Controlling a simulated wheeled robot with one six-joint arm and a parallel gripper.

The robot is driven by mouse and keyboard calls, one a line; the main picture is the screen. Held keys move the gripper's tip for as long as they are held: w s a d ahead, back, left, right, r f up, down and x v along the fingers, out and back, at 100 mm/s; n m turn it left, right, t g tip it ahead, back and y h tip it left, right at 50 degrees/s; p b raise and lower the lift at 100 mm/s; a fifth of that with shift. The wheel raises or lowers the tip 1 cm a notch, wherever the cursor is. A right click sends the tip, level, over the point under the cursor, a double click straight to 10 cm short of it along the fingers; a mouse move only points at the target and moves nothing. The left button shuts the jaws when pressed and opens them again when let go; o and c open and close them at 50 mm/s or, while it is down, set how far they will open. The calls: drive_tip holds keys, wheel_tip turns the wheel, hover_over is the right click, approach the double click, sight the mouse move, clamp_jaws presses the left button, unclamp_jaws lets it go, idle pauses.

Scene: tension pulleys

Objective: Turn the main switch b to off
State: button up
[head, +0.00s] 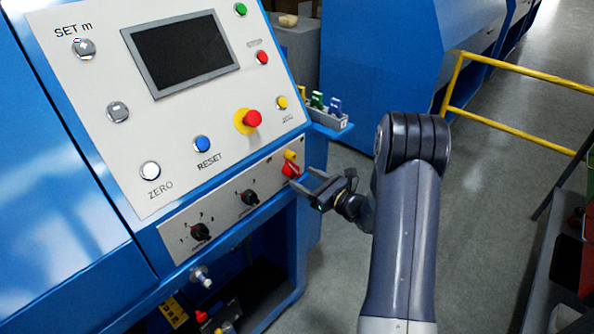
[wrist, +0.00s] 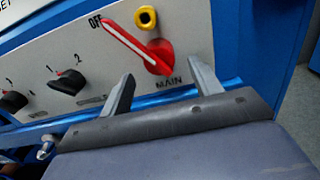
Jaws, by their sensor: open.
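The main switch (head: 291,170) is a red rotary handle at the right end of the white lower panel. In the wrist view the switch (wrist: 140,45) has a white stripe along its handle, which points up and left to the printed word OFF; MAIN is printed below it. My gripper (head: 298,177) is open and empty just in front of the switch. In the wrist view the fingertips of my gripper (wrist: 161,72) stand apart below the handle, with the knob's lower end between them in the picture. I cannot tell whether they touch it.
A yellow round part (wrist: 146,16) sits just above the switch. Two black knobs (head: 200,231) (head: 249,197) are to its left. A red emergency button (head: 251,119) is on the upper panel. A small tray (head: 333,121) juts out behind. Floor to the right is free up to a yellow rail (head: 520,133).

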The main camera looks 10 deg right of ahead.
sight(298, 175)
drive_tip(key=shift+p+x, duration=0.35)
drive_tip(key=shift+x, duration=1.8)
drive_tip(key=shift+s, duration=0.1)
drive_tip(key=shift+c, duration=0.2)
clamp_jaws()
